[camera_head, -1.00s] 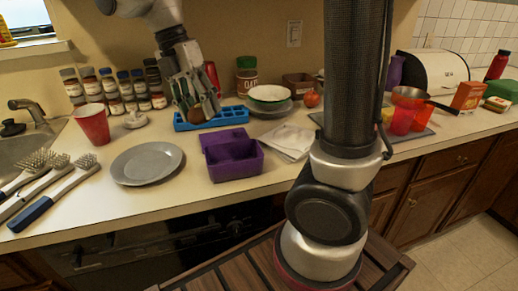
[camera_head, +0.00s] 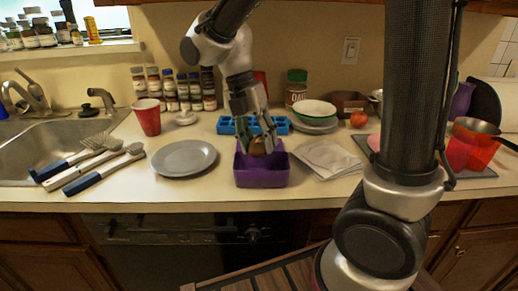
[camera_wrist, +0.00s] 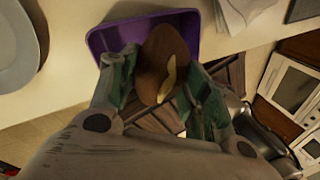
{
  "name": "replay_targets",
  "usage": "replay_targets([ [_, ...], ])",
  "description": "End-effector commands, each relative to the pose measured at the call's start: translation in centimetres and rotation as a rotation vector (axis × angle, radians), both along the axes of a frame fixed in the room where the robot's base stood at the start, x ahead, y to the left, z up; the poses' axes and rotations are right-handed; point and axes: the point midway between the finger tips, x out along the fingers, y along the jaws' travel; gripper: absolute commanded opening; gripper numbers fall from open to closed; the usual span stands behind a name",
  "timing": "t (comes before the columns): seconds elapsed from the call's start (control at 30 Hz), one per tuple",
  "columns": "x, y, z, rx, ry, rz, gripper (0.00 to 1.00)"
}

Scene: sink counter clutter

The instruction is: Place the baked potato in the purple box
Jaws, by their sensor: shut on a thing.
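The baked potato (camera_head: 258,147) is brown and is held between the fingers of my gripper (camera_head: 259,148), above the purple box (camera_head: 262,179). In the wrist view the potato (camera_wrist: 164,62) shows a yellow split along its skin, with a finger of my gripper (camera_wrist: 160,85) on each side. The purple box (camera_wrist: 101,41) is behind the potato in that view, and its inside is partly hidden by the potato and fingers. The box sits near the counter's front edge. I cannot tell whether the potato is below the box's rim.
A grey plate (camera_head: 184,158) lies left of the box and a white napkin (camera_head: 327,160) lies right. A blue tray (camera_head: 228,125) stands behind the box. Brushes (camera_head: 92,165), a red cup (camera_head: 148,117) and spice jars (camera_head: 182,90) are farther left.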

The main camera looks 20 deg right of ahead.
Motion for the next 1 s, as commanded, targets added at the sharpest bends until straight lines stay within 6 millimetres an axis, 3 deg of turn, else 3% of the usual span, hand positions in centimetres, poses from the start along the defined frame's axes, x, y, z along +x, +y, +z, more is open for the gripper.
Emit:
replay_targets([
  [0.17, 0.0, 0.0, -2.2, -0.001, 0.001, 0.0, 0.2],
  [0.93, 0.0, 0.0, -3.5, 0.0, 0.0, 0.0, 0.2],
  [0.97, 0.0, 0.0, -3.5, 0.0, 0.0, 0.0, 0.53],
  [1.0, 0.0, 0.0, -3.5, 0.0, 0.0, 0.0, 0.6],
])
